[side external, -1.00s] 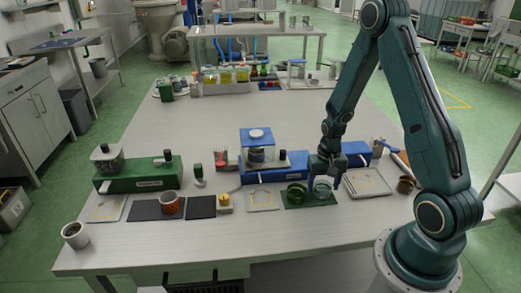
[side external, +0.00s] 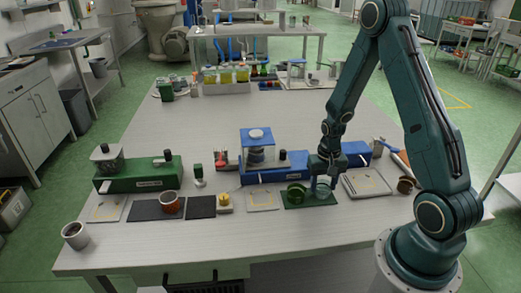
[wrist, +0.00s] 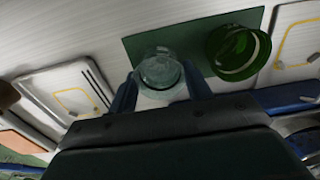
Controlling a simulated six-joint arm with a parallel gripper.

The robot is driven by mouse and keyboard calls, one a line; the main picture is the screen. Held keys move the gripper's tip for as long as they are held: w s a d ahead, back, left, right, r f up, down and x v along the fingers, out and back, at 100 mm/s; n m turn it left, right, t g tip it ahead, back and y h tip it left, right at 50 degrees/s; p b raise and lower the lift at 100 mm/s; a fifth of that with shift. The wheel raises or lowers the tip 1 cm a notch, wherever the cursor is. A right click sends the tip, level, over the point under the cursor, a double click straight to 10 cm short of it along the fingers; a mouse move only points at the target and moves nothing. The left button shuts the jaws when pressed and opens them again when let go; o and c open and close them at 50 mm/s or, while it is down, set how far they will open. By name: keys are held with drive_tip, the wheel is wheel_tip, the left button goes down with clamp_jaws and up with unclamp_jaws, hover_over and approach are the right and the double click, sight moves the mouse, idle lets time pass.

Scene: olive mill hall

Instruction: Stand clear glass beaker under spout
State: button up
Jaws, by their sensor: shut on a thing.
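The clear glass beaker (side external: 322,191) stands on the right part of a dark green mat (side external: 306,203). In the wrist view the beaker (wrist: 160,72) sits between my two blue fingers, which touch its sides. My gripper (side external: 323,183) is shut on it from above; its fingers also show in the wrist view (wrist: 160,92). A green glass beaker (side external: 296,190) stands just left of it on the same mat. A blue dispenser (side external: 280,172) with a clear jar stands behind and to the left.
A light pad with a yellow outline (side external: 262,199) lies left of the mat, in front of the blue dispenser. Another outlined tray (side external: 366,184) lies to the right. A green dispenser (side external: 140,178), a red-brown cup (side external: 171,203) and a grey cup (side external: 75,235) stand farther left. The front strip of table is clear.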

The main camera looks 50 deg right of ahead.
sight(319, 185)
drive_tip(key=shift+r, duration=0.15)
drive_tip(key=shift+r, duration=3.15)
drive_tip(key=shift+w, duration=0.1)
drive_tip(key=shift+w+a, duration=0.4)
drive_tip(key=shift+w, duration=0.05)
drive_tip(key=shift+n, duration=0.5)
drive_tip(key=w+a, duration=0.6)
drive_tip(key=shift+w, duration=0.2)
drive_tip(key=w+a+n, duration=0.1)
drive_tip(key=w+a, duration=0.4)
drive_tip(key=a, duration=0.3)
drive_tip(key=shift+a, duration=0.25)
